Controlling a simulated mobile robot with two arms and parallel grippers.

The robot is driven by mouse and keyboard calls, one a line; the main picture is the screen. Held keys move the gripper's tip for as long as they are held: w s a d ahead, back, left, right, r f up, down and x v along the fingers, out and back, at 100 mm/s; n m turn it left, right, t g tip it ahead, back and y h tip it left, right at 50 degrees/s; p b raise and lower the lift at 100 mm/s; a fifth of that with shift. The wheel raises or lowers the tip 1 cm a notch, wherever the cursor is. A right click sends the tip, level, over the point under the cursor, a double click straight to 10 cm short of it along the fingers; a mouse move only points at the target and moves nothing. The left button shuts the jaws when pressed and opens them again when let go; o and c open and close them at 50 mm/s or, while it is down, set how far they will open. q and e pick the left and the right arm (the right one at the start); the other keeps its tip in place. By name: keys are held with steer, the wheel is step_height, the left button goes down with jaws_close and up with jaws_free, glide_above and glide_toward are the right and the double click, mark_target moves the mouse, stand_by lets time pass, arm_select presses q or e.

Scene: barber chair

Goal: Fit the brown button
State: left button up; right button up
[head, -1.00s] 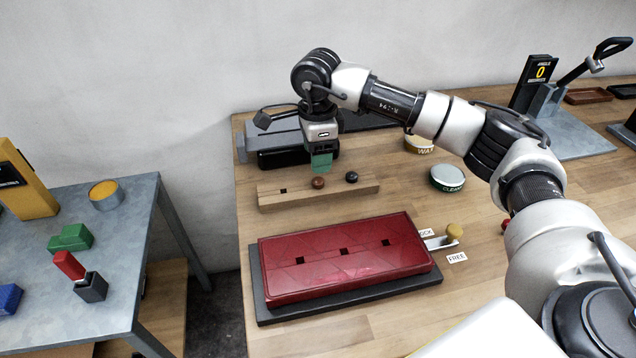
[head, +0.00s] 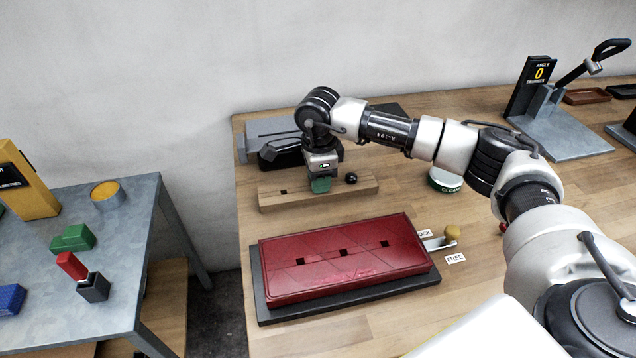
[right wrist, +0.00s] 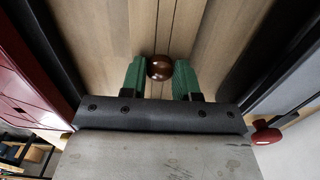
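The brown button (right wrist: 160,67) is a round, glossy knob. In the right wrist view it sits between the two green fingers of my right gripper (right wrist: 159,80), with a small gap on each side. In the head view my right gripper (head: 320,186) is low over the wooden button rack (head: 355,189) and hides the brown button. A black button (head: 351,178) stands on the rack just to the right. The red padded panel (head: 345,262) with several small square holes lies on a dark base at the front. My left gripper is out of view.
A clamp lever with a yellow knob (head: 452,233) is at the panel's right, beside a FREE label (head: 455,258). A green-and-white tin (head: 445,179) stands behind my right arm. A separate grey table (head: 125,240) holds blocks at left.

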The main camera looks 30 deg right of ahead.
steer(key=c, duration=0.4)
